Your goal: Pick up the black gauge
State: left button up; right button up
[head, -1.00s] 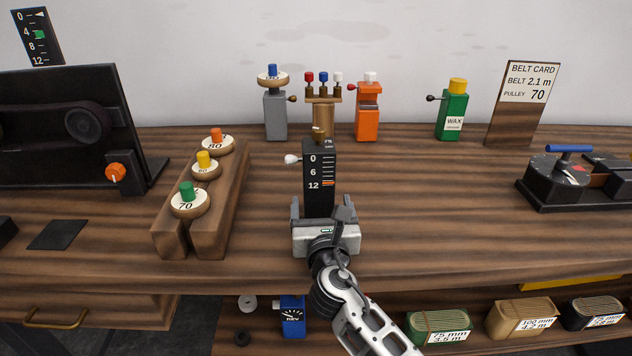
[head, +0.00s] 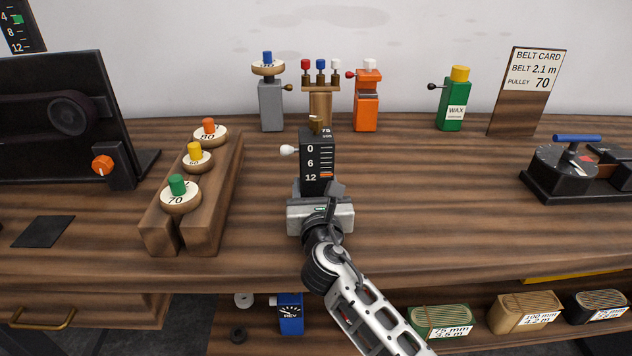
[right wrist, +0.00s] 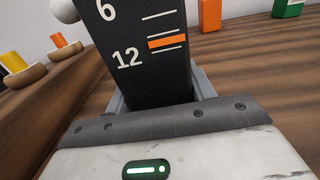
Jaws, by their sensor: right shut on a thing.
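The black gauge (head: 317,156) is a tall dark block with a white scale reading 0, 6 and 12, an orange mark near 12 and a white knob on its left side. My right gripper (head: 318,192) is shut on its lower part, and the gauge is upright. Its bottom is hidden behind the gripper, so I cannot tell whether it touches the bench. In the right wrist view the gauge (right wrist: 142,55) stands between the fingers (right wrist: 155,95), with its orange mark in sight. My left gripper is not in view.
A wooden rack (head: 223,200) with several numbered pulleys stands left of the gauge. A black device (head: 570,175) sits right. Bench between is clear.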

aim_at(315, 150)
jog(key=shift+r, duration=0.8)
jog(key=r, duration=0.1)
jog(key=r+p, duration=0.1)
jog(key=shift+s+r+p, duration=0.25)
jog(key=shift+r+p, duration=0.05)
jog(key=shift+r, duration=0.1)
jog(key=s+r+p, duration=0.1)
jog(key=s+r, duration=0.1)
jog(key=s+r+p, duration=0.1)
jog(key=s+r, duration=0.2)
jog(key=shift+a+r, duration=0.1)
jog(key=shift+r, duration=0.25)
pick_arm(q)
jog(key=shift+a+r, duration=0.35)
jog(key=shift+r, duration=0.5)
pick_arm(e)
jog(key=s+r, duration=0.3)
jog(key=s, duration=0.5)
jog(key=shift+s+a, duration=0.15)
jog(key=shift+s, duration=0.1)
